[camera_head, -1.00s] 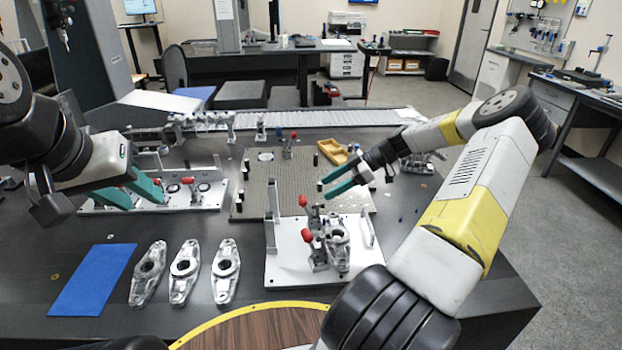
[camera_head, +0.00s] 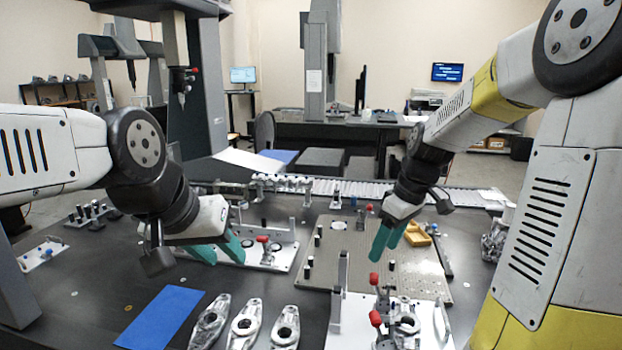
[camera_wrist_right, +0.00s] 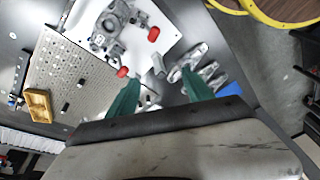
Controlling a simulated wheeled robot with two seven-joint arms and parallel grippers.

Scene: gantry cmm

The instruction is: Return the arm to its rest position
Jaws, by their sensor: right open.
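My right gripper (camera_head: 388,238) with green fingers hangs over the perforated plate, above and behind the white fixture plate (camera_head: 352,318) with red-knobbed clamps. In the right wrist view its fingers (camera_wrist_right: 160,98) are spread apart with nothing between them. My left gripper (camera_head: 222,248) with green fingers is at the left, in front of another white clamp fixture (camera_head: 285,255). Its fingers look apart and hold nothing that I can see.
Several metal link parts (camera_head: 245,325) lie in a row at the front, beside a blue mat (camera_head: 162,316). A yellow tray (camera_head: 416,236) sits on the perforated plate (camera_head: 430,268). A grey machine column (camera_head: 200,85) stands behind my left arm.

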